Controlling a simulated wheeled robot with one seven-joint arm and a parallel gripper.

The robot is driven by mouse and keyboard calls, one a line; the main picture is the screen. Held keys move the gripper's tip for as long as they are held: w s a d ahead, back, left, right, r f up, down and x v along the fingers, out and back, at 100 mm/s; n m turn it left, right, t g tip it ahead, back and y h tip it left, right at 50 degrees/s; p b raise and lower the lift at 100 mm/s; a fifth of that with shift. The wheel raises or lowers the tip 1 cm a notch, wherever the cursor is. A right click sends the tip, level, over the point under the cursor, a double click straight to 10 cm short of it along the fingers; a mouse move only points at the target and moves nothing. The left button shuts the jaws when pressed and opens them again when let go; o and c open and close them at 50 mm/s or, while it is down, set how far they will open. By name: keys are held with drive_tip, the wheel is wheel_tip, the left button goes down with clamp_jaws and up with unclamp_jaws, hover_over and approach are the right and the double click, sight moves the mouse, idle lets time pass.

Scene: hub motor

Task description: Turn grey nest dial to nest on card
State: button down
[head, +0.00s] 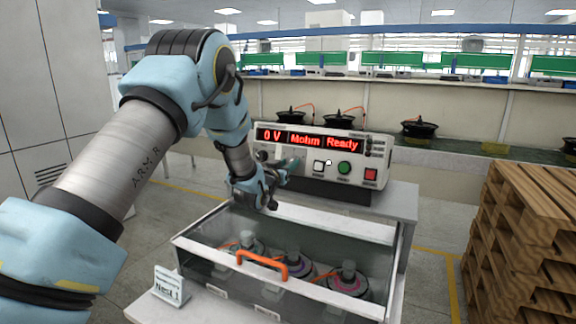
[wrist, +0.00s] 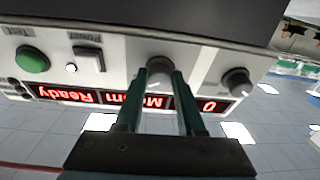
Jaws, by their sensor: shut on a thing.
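A tester (head: 325,155) with a red display reading "0 V", "Mohm", "Ready" stands behind a clear-lidded box. My gripper (head: 290,164) is at the left part of its front panel. In the upside-down wrist view my gripper (wrist: 157,82) has a finger on each side of a grey dial (wrist: 160,68) and is shut on it. The dial's pointer mark and any nest labels cannot be read. A second grey knob (wrist: 237,82) sits to the right in that view, apart from the fingers. A white card (head: 170,287) at the front left reads "Nest 1".
The box's clear lid with an orange handle (head: 262,264) is down over several motors. A white power switch (wrist: 89,58) and a green test button (wrist: 32,60) share the panel. A red button (head: 370,175) is further right. Wooden pallets (head: 525,225) stand at right.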

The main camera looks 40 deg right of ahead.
drive_tip(key=shift+f+n+b, duration=0.1)
drive_tip(key=shift+n+b, duration=0.3)
drive_tip(key=shift+b, duration=0.2)
drive_tip(key=n+y+b, duration=0.1)
drive_tip(key=n+b, duration=0.3)
drive_tip(key=n, duration=0.2)
drive_tip(key=n+y+b, duration=0.2)
drive_tip(key=n+b, duration=0.3)
drive_tip(key=n, duration=0.1)
drive_tip(key=r+n+t+y+b, duration=0.1)
drive_tip(key=n+b, duration=0.3)
drive_tip(key=n, duration=0.2)
drive_tip(key=shift+s+d+n+y, duration=0.25)
drive_tip(key=shift+n+y, duration=0.15)
drive_tip(key=shift+r+n+g, duration=0.15)
drive_tip(key=shift+n+g, duration=0.15)
drive_tip(key=shift+n, duration=0.9)
drive_tip(key=shift+w+n+g, duration=0.15)
drive_tip(key=shift+n+g, duration=0.15)
drive_tip(key=shift+n, duration=1.2)
